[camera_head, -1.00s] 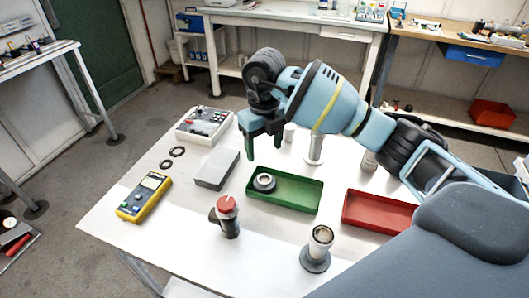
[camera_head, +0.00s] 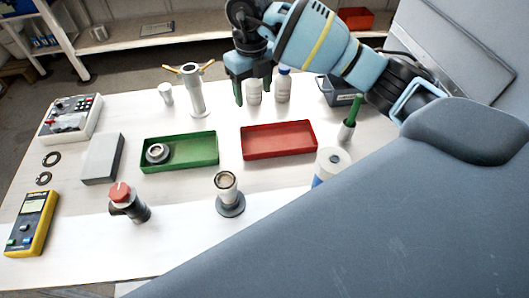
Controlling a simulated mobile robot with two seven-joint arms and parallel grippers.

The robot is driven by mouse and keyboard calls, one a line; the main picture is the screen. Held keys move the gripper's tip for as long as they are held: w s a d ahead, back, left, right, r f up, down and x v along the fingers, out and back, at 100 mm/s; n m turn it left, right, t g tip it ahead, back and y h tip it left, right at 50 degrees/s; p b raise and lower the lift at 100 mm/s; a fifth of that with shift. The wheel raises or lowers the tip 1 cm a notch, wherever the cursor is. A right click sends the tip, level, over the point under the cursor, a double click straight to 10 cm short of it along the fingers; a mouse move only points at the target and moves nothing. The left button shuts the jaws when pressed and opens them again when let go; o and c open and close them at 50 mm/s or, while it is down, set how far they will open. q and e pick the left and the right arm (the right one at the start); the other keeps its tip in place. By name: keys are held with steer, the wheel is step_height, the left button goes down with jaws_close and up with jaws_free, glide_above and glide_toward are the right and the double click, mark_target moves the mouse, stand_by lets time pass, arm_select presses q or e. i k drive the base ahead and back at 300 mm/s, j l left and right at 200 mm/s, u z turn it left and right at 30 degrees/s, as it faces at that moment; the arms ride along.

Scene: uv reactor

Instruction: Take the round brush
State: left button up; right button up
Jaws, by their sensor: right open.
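A slim item with a green handle (camera_head: 353,111) stands upright, slightly tilted, at the right of the white table, and looks like the round brush. Its lower part is a pale grey cylinder; I cannot tell whether that is its head or a holder. My right gripper (camera_head: 253,93) points down with its dark green fingers apart and empty. It is to the left of the green handle, in front of the white bottles in the picture, and apart from the brush. My left gripper is not in view.
A red tray (camera_head: 279,152) and a green tray (camera_head: 181,167) holding a ring part lie mid-table. White bottles (camera_head: 283,87), a metal stand (camera_head: 197,98) and a dark bin (camera_head: 335,95) are at the back. A white roll-like cylinder (camera_head: 331,162) stands in front of the brush.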

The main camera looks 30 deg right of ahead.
mark_target(355, 108)
steer(key=z, duration=0.5)
steer(key=k+j, duration=0.2)
steer(key=j, duration=0.15)
steer(key=k+j, duration=0.15)
steer(key=j, duration=0.2)
steer(key=k+j, duration=0.2)
steer(key=j, duration=0.2)
steer(key=k+j, duration=0.15)
steer(key=j, duration=0.2)
steer(key=k+j, duration=0.2)
steer(key=j, duration=0.15)
